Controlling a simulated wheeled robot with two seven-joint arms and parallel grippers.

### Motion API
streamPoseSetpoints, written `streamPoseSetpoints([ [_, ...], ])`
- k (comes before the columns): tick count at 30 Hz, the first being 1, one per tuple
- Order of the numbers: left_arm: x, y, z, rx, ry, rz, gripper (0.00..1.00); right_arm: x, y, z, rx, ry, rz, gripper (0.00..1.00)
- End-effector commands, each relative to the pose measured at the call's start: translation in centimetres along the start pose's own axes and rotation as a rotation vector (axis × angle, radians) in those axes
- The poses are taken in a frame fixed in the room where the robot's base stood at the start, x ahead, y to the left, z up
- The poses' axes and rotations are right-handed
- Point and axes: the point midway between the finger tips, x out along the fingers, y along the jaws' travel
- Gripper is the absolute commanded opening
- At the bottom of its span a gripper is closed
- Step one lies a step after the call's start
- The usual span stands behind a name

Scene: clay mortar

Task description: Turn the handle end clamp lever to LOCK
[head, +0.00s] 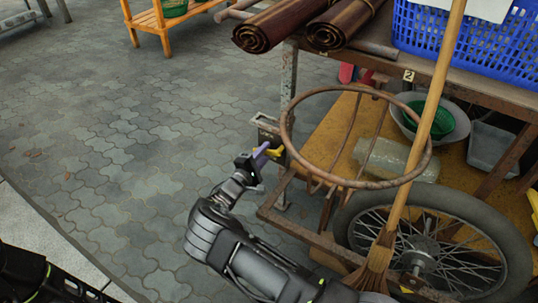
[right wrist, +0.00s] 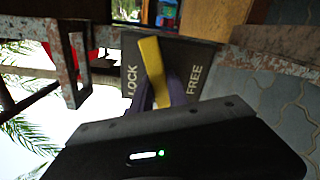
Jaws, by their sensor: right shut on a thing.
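The yellow clamp lever (right wrist: 152,60) shows in the right wrist view against a dark plate (right wrist: 190,58) marked LOCK on the left and FREE on the right. The lever lies between the two words. My right gripper (right wrist: 162,95) is shut on the lever, with a purple finger on each side of it. In the head view the right gripper (head: 264,153) is at the rusty clamp bracket (head: 268,130), and a bit of the yellow lever (head: 276,152) shows beyond the fingers. The gripped part of the lever is hidden by the fingers. My left gripper is out of view; only part of my left arm shows at the lower left.
A rusty ring (head: 287,130) juts out just right of my right gripper. A broom (head: 415,150) leans in front of a spoked wheel (head: 500,235). The cart's shelf (head: 320,165) holds basins. Paved floor (head: 120,150) on the left is clear.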

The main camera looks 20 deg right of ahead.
Motion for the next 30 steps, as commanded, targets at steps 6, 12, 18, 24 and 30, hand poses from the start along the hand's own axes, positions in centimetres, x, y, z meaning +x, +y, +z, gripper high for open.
streamPoseSetpoints([
  [6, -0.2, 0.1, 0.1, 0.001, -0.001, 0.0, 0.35, 0.0, 0.9, 0.1, 0.182, 0.001, 0.0, 0.0],
  [12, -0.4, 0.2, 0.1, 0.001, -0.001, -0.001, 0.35, -0.1, 1.5, 0.2, 0.304, 0.001, -0.002, 0.0],
  [18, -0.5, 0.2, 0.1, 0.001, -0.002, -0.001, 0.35, 0.0, 1.7, 0.3, 0.369, 0.0, -0.001, 0.0],
  [24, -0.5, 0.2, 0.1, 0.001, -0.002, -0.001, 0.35, 0.0, 1.8, 0.4, 0.388, 0.0, -0.001, 0.0],
  [30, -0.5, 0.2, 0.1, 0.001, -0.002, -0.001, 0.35, 0.0, 1.8, 0.4, 0.389, 0.0, -0.001, 0.0],
])
